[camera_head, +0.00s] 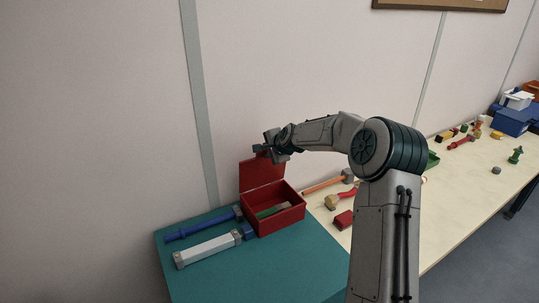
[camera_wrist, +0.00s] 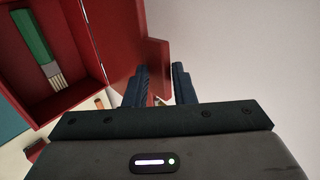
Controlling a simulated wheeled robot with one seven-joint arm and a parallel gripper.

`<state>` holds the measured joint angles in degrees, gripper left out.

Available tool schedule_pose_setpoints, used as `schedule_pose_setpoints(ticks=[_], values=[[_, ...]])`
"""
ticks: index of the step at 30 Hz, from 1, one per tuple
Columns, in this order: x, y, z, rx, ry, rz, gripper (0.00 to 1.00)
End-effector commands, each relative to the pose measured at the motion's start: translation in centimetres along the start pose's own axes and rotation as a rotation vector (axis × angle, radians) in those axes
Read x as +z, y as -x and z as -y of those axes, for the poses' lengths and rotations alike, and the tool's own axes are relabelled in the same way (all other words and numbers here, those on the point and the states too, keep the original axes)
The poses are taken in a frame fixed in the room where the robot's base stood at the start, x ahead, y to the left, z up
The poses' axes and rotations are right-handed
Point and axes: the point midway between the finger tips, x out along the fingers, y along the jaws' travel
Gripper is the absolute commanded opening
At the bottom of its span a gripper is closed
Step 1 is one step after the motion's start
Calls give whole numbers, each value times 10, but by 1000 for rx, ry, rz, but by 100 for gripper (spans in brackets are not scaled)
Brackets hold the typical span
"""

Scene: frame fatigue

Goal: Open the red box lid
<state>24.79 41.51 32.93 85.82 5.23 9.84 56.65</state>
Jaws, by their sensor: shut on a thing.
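The red box (camera_head: 278,222) stands on the teal mat with its lid (camera_head: 260,174) raised about upright along its back edge. My gripper (camera_head: 267,148) is at the lid's top edge, near its right corner. In the wrist view, its two dark fingers (camera_wrist: 160,88) are shut on a red tab (camera_wrist: 153,62) that stands out from the lid (camera_wrist: 116,35). The fingertips partly hide the tab. The open box (camera_wrist: 55,106) shows at the left of that view, with a green-handled brush (camera_wrist: 34,40) inside.
A blue-handled tool (camera_head: 200,225) and a pale grey bar (camera_head: 208,248) lie on the teal mat (camera_head: 270,272) left of the box. A hammer (camera_head: 325,184) and a red block (camera_head: 343,219) lie on the wooden table to the right. The wall is close behind the lid.

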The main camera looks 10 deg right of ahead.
Motion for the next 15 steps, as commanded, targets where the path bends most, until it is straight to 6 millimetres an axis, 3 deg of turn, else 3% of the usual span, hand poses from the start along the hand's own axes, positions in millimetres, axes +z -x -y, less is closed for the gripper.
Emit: schedule_pose_setpoints(ticks=[11,12,13,15], values=[[1,-2,-1,2,1,1,0],[1,-2,-1,2,0,1,26],[1,-2,-1,2,0,2,33],[1,-2,-1,2,0,1,33]])
